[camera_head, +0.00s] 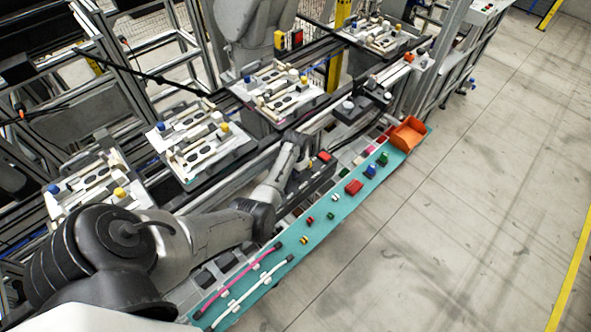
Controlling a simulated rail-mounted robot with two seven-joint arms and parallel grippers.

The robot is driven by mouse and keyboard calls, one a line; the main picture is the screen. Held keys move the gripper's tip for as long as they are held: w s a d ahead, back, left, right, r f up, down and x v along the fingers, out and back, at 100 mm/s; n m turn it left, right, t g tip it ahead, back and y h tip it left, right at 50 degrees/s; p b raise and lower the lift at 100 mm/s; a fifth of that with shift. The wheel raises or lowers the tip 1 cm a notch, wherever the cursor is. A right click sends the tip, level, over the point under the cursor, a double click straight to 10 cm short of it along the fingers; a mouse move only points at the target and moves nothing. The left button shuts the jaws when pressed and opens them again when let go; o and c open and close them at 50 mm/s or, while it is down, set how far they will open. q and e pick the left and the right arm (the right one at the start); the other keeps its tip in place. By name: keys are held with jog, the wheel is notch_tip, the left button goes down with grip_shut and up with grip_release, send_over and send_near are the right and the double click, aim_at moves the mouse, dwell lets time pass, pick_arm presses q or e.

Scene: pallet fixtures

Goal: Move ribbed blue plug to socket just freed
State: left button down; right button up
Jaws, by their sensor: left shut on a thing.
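A blue piece (370,171) stands on the teal shelf (335,213), between a red block and a green piece. At this size I cannot tell whether it is the ribbed plug. Other small blue parts sit on the pallet fixtures, at the left pallet (54,189), the middle one (160,127) and the farther one (247,79). My left arm reaches across the rail. The freed socket cannot be singled out. My right gripper is out of view.
The shelf also holds a red block (354,187), a green piece (383,158), an orange bin (407,134), small coloured parts, and pink and white cables (250,287). Open floor is on the right.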

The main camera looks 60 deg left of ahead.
pick_arm(q)
jog(key=shift+f, duration=0.25)
dwell(0.7)
jog(key=shift+f+b, duration=0.7)
dwell(0.4)
jog(key=c, duration=1)
grip_release()
jog(key=shift+r, duration=0.15)
jog(key=shift+r, duration=0.35)
notch_tip(320, 180, up, 13)
jog(key=p, duration=0.3)
